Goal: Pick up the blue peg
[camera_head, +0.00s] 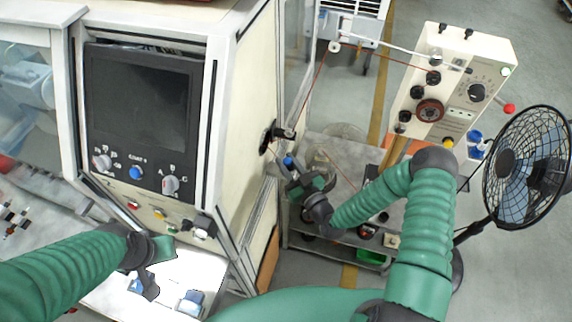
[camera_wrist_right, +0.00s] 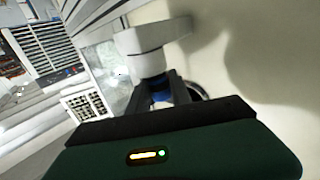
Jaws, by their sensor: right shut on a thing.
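The blue peg (camera_head: 288,161) shows as a small blue tip at the side of the cream machine in the head view. My right gripper (camera_head: 292,168) is shut on it. In the right wrist view, the blue peg (camera_wrist_right: 160,96) shows as a blue band between the dark fingers, below a pale angled fitting (camera_wrist_right: 150,42); the fingers hide the rest. I cannot tell whether the peg is still seated in anything. My left gripper (camera_head: 149,288) is over the bright work surface at lower left; its jaw opening is unclear.
The cream machine (camera_head: 240,110) with a dark screen (camera_head: 138,105) stands left of my right gripper. A black spindle (camera_head: 278,135) juts from its side close by. A fan (camera_head: 527,168) and a tensioner box (camera_head: 455,90) with a red wire stand at right. Blue-and-white parts (camera_head: 191,302) lie near my left gripper.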

